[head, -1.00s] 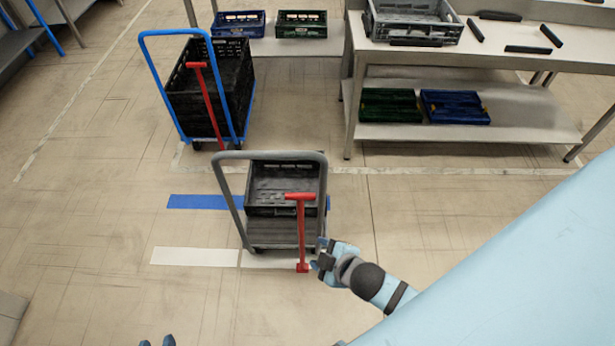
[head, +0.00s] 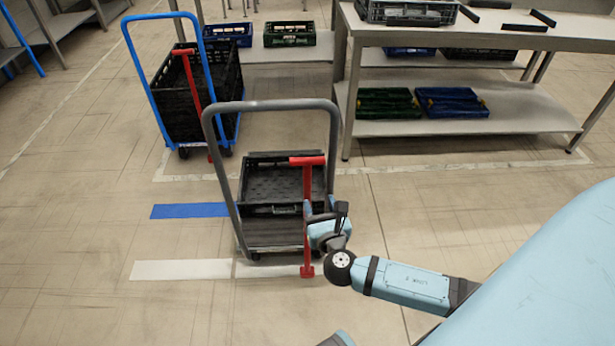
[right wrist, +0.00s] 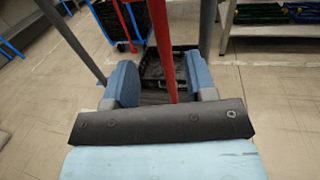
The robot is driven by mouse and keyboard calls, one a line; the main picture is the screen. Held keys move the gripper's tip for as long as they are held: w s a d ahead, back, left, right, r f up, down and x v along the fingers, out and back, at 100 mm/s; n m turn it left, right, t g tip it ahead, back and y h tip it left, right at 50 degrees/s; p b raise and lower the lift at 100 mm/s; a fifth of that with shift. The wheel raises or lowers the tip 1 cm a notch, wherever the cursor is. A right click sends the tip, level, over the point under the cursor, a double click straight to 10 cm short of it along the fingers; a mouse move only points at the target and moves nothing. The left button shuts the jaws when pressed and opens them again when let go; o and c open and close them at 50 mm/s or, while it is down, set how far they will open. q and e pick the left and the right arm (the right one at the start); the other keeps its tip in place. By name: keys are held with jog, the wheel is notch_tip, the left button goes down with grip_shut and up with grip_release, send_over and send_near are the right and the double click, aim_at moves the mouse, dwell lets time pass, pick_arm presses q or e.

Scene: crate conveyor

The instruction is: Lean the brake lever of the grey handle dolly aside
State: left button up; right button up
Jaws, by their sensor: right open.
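The grey handle dolly (head: 213,150) stands on the floor mid-picture in the head view, with a black crate (head: 258,185) on it. Its red brake lever (head: 307,240) stands about upright at the near right side, with a T-shaped top and a foot low down. My left gripper is not in view.
A blue handle dolly (head: 131,45) with a black crate and its own red lever stands behind at left. A steel table (head: 440,38) with a lower shelf holding flat crates is at the back right. The floor in front and at left is clear.

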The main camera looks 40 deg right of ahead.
aim_at(309, 176)
jog(key=b+x, duration=0.2)
jog(key=x, duration=0.8)
jog(key=shift+f, duration=0.1)
jog(key=shift+x, duration=0.85)
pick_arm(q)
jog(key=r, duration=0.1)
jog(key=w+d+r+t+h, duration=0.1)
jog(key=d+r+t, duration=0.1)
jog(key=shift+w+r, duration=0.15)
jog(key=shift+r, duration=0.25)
